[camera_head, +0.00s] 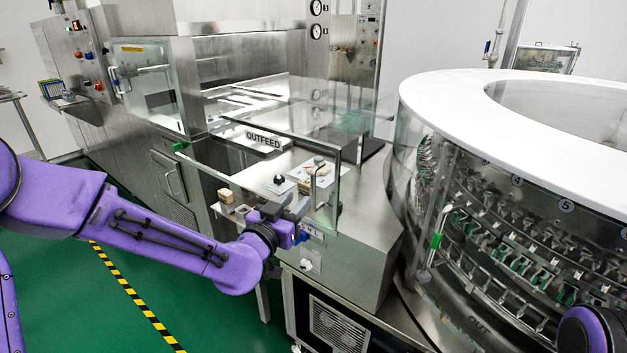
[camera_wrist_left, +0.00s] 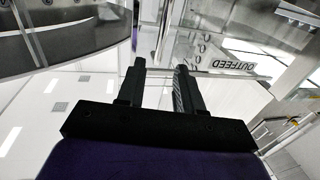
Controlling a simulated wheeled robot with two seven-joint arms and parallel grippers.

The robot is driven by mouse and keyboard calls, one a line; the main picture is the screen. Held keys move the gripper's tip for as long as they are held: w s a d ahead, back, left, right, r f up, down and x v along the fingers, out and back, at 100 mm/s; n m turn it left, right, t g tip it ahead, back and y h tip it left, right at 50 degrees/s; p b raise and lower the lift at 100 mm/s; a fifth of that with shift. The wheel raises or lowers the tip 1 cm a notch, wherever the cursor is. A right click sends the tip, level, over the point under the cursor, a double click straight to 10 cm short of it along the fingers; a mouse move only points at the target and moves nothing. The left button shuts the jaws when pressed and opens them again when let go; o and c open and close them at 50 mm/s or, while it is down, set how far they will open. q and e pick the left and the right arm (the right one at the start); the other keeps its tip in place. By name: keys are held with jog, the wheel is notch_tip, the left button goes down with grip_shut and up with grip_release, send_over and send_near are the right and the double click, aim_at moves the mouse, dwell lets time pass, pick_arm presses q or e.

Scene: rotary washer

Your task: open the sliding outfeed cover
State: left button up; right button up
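The outfeed cover (camera_head: 300,130) is a clear glass box with a white OUTFEED label, over the steel outfeed deck in the middle of the head view. A slim upright handle (camera_head: 313,185) shows at its front pane. In the left wrist view the label (camera_wrist_left: 234,64) appears upside down, right of the fingers. My left gripper (camera_head: 298,208) is just in front of the cover, low by the handle. In the left wrist view its two dark fingers (camera_wrist_left: 160,66) stand apart with a gap. Contact with the handle cannot be made out. My right gripper is out of view.
The round washer (camera_head: 480,86) with a white top stands close on the right. A steel machine (camera_head: 140,100) stands behind on the left. Small parts (camera_head: 226,196) lie on the deck's left edge. The green floor (camera_head: 90,310) at front left is open.

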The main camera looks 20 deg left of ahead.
aim_at(312, 185)
pick_arm(q)
jog(key=w, duration=0.3)
jog(key=w+d+p, duration=0.1)
jog(key=w, duration=0.2)
jog(key=w+p, duration=0.1)
jog(key=w, duration=0.3)
jog(key=shift+d+f, duration=0.15)
jog(key=shift+d, duration=0.05)
grip_shut()
